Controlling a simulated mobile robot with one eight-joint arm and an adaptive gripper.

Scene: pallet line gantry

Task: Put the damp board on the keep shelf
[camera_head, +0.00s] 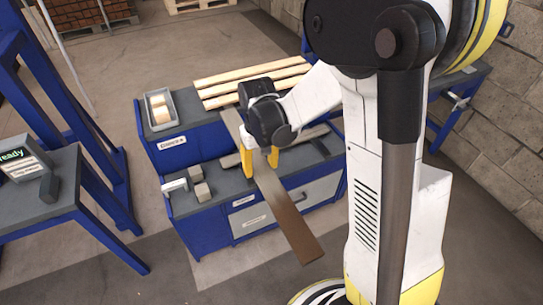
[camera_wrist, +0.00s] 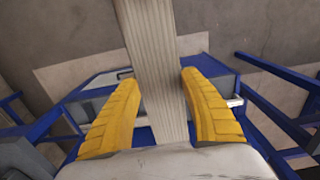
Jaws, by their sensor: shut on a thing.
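A long board (camera_head: 283,207) is in my gripper (camera_head: 260,163), whose two yellow fingers stand on either side of it. The near end is dark brown and hangs out past the front of the lower shelf; the far part is paler and greyish. In the wrist view the board (camera_wrist: 155,60) runs up between the yellow fingers (camera_wrist: 160,80). The board is above the lower deck of a blue rack (camera_head: 209,207). Labels on the rack are too small to read, so I cannot tell which level is the keep shelf.
Pale boards (camera_head: 250,82) lie on the upper deck beside a grey bin (camera_head: 159,109) of blocks. Greyish boards lie on the lower deck behind my gripper, with small grey blocks (camera_head: 201,192) at its left. A blue stand with a screen (camera_head: 22,165) is at left. Floor in front is clear.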

